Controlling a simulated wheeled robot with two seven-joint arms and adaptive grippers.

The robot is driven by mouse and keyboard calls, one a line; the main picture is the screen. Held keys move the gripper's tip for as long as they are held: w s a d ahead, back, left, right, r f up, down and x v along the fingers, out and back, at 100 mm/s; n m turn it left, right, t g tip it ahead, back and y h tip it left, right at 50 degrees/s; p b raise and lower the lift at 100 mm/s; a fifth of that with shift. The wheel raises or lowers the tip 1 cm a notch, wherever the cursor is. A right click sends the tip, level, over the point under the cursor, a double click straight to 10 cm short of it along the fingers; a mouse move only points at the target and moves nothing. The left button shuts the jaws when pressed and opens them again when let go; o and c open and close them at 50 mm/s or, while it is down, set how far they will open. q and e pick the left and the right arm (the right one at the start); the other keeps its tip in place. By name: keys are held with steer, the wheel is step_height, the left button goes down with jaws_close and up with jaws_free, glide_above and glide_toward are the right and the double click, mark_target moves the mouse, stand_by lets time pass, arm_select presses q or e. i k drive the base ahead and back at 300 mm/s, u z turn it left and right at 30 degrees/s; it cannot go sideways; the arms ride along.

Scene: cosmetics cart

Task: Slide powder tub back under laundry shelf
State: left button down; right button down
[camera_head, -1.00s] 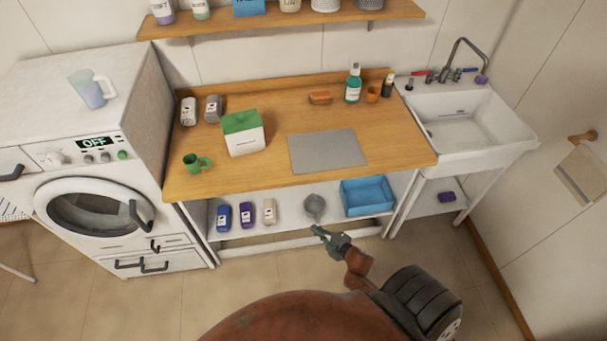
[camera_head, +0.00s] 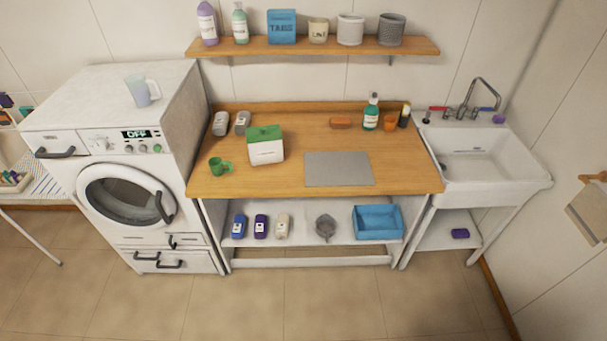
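The powder tub is most likely the white box with a green lid (camera_head: 266,152), which stands upright on the wooden worktop (camera_head: 420,178), left of the grey mat. It sits between the green mug and the mat, forward of the worktop's back edge. The laundry shelf (camera_head: 310,46) is a wooden board on the wall above the worktop. Neither of my grippers shows in the head view.
A green mug (camera_head: 220,166) stands left of the tub, and two small grey containers (camera_head: 231,124) stand behind it to the left. A grey mat (camera_head: 338,169) lies to its right. A teal bottle (camera_head: 371,115) stands at the back right. The washing machine (camera_head: 122,160) adjoins the left side.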

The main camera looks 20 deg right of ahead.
mark_target(267, 153)
steer(key=z, duration=0.2)
steer(key=k, duration=0.6)
steer(key=z, duration=1.25)
steer(key=i, duration=1.75)
steer(key=u, duration=0.45)
